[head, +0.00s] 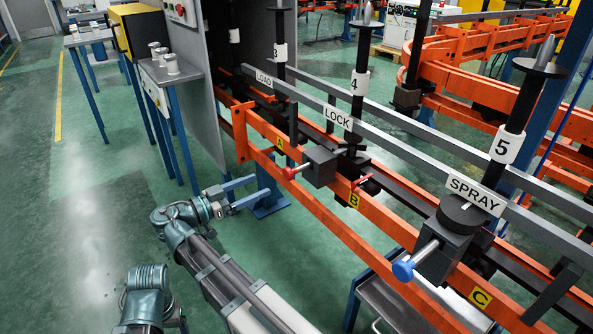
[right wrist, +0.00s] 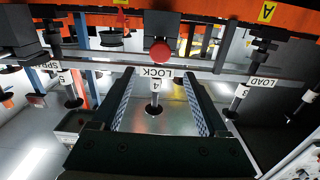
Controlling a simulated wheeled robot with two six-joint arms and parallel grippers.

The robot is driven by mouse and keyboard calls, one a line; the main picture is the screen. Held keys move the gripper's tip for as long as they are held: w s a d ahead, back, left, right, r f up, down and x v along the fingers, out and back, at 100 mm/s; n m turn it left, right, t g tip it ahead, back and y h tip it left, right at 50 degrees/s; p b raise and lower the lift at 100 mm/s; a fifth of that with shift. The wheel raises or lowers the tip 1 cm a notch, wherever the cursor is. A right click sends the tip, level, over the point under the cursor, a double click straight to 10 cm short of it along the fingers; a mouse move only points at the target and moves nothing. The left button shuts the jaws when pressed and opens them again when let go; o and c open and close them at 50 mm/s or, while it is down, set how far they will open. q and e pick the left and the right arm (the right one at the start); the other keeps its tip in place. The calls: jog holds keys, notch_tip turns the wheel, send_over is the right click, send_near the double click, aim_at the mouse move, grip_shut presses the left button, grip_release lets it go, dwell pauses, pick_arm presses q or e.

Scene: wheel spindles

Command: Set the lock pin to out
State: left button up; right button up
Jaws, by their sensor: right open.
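The lock pin's red knob (head: 289,173) sticks out on a short rod from the dark block (head: 319,166) on the orange rail, below the LOCK label (head: 338,117). In the right wrist view the red knob (right wrist: 160,52) shows end-on in front of its block (right wrist: 160,30), with the LOCK label upside down. My right gripper (head: 262,188) is open and empty, in front of and a little below the knob in the head view. In the wrist view the knob appears just beyond the fingertips, between their lines, and untouched. My left gripper is out of view.
A blue knob (head: 403,270) sticks out by the SPRAY label (head: 476,195). A red lever (head: 362,182) sits beside yellow tag B. Numbered spindles stand along the grey bars. A grey panel and small tables (head: 168,72) are at the left. The green floor is clear there.

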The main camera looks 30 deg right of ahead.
aim_at(296, 169)
jog(key=d, duration=0.9)
jog(key=w+d, duration=0.1)
jog(key=d, duration=0.3)
jog(key=shift+d, duration=0.4)
grip_shut()
dwell(0.9)
